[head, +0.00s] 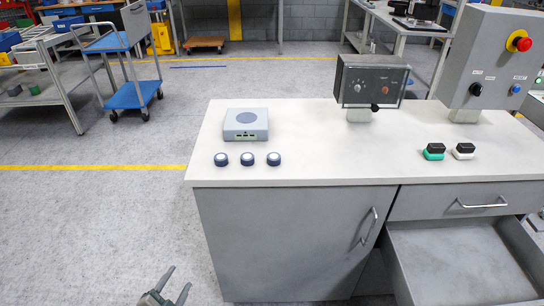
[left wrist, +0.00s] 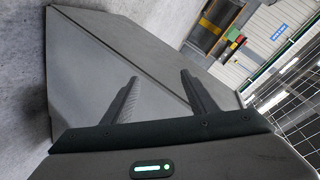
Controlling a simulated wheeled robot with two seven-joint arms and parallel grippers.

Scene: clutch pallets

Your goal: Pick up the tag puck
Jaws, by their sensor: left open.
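Three small round dark-blue pucks with pale tops stand in a row near the front left of the cabinet top: a left one (head: 221,159), a middle one (head: 247,159) and a right one (head: 273,159). I cannot tell which of them is the tag puck. A grey-blue box (head: 246,124) with a round top plate sits just behind them. My left gripper (head: 178,279) is open and empty, low in front of the cabinet and below its top. In the left wrist view its two fingers (left wrist: 160,88) are apart with nothing between them. My right gripper is not in view.
The cabinet (head: 320,185) has a shut door and an open drawer (head: 455,262) at the right. The top's middle is clear.

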